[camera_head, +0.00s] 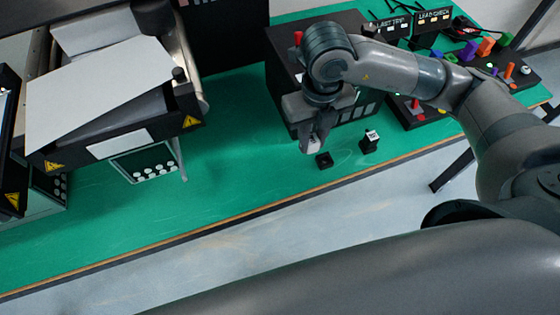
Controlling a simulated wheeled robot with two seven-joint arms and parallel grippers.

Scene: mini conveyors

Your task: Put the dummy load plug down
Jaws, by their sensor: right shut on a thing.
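The right gripper (311,145) hangs over the green bench near its front edge, pointing down. It is shut on a small light-topped plug, the dummy load plug (314,141), which is partly hidden between the fingers. Just right of and below the gripper, a small black square block (324,160) lies on the bench. Further right, a black block with a white top (370,140) stands on the bench. I cannot tell whether the held plug touches the bench. My left gripper is not in view.
A black box (283,82) with a red knob stands behind the gripper. A board with coloured parts (420,112) and labelled boxes (433,20) are at the back right. A mini conveyor (100,90) stands at the left. The green bench (235,165) between is clear.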

